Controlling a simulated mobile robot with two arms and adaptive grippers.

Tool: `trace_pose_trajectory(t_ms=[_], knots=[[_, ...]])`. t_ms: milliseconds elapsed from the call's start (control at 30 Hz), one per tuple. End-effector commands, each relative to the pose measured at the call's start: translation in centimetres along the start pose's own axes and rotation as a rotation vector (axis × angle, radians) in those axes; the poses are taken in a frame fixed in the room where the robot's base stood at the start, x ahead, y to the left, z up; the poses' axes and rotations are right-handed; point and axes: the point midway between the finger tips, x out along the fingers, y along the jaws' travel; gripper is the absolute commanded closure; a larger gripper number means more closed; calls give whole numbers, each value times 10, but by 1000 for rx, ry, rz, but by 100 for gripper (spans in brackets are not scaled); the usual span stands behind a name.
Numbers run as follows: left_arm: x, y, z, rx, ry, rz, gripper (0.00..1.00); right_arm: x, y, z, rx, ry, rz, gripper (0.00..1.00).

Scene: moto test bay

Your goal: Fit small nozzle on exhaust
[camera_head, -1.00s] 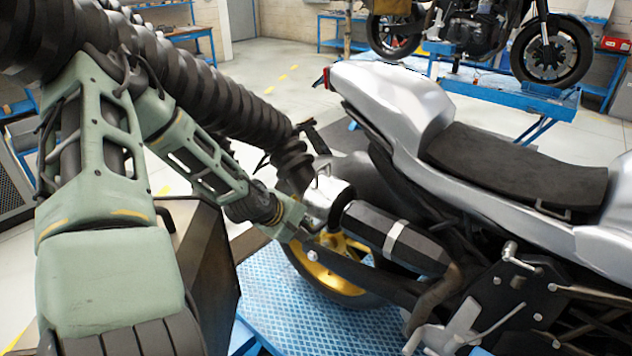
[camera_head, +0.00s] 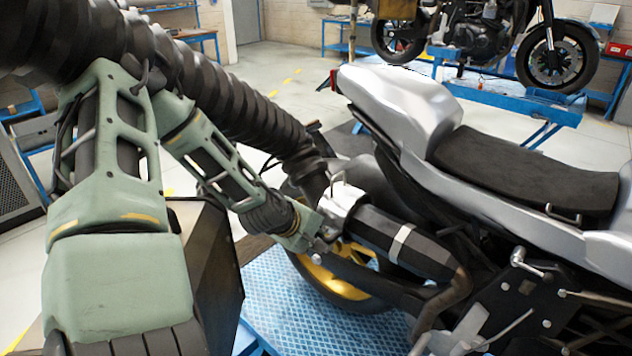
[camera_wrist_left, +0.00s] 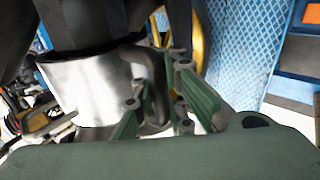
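The small nozzle (camera_head: 343,201) is a silver cylinder with wire handles on the end of a thick black hose (camera_head: 240,115). It is at the rear end of the motorcycle's black exhaust (camera_head: 378,231) in the head view, and appears to surround or touch the tip; the exact overlap is hidden. My left gripper (camera_head: 312,238) is at the nozzle's lower left side. In the left wrist view, its green fingers (camera_wrist_left: 162,105) are on either side of a nozzle handle (camera_wrist_left: 157,88) and appear shut on it, beside the silver nozzle wall (camera_wrist_left: 90,92). My right gripper is not in view.
The silver motorcycle (camera_head: 405,110) stands on a blue textured platform (camera_head: 285,300). A dark box-like panel (camera_head: 212,260) is close to my left arm. Another motorcycle (camera_head: 470,40) stands on a blue lift behind. The floor at the back left is clear.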

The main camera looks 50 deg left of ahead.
Motion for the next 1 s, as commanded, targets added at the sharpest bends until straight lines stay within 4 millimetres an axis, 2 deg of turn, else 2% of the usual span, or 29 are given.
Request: trace_pose_trajectory(t_ms=[600, 1000], knots=[[0, 0, 25, 2, 0, 2, 100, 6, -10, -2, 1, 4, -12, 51], [1, -1, 40, 2, -1, 3, 100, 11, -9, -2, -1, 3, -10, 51]])
